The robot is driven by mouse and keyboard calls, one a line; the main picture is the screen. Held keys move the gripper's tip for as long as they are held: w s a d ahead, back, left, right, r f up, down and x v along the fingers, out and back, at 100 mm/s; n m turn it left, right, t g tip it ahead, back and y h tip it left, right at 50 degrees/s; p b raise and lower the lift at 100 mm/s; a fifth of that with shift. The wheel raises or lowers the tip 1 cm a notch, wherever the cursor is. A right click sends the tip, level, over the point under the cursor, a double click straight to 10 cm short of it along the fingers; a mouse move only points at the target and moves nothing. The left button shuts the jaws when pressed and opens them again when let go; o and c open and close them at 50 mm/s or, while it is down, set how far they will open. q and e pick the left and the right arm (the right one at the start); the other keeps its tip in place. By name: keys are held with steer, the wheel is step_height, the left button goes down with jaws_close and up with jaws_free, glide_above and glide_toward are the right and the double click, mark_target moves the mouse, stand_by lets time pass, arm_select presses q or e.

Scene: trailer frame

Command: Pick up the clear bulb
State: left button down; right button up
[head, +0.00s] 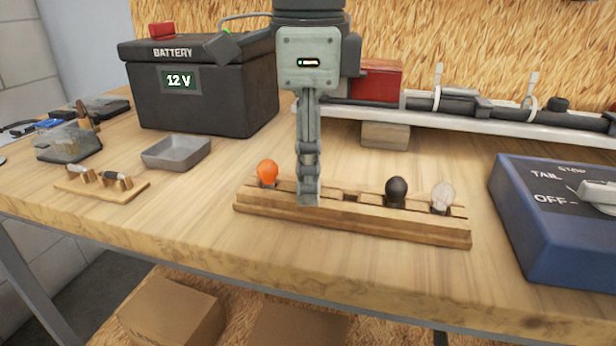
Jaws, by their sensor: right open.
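The clear bulb (443,196) stands upright in the right end of a wooden rack (350,217). A black bulb (396,191) is just left of it in the same rack, and an orange bulb (268,172) is near the rack's left end. My right gripper (308,198) points down at the rack between the orange and black bulbs. It is seen edge-on and nothing shows in it; its fingertips hide part of the rack. The clear bulb is to its right, apart from it. My left gripper is not in view.
A black 12 V battery (205,100) stands behind on the left, with a grey tray (177,152) before it. A blue switch box (545,235) stands close right of the rack. A light bar (480,118) with dark fittings runs behind. Bare tabletop lies in front.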

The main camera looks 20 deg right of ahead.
steer(key=shift+c, duration=0.2)
steer(key=c, duration=0.8)
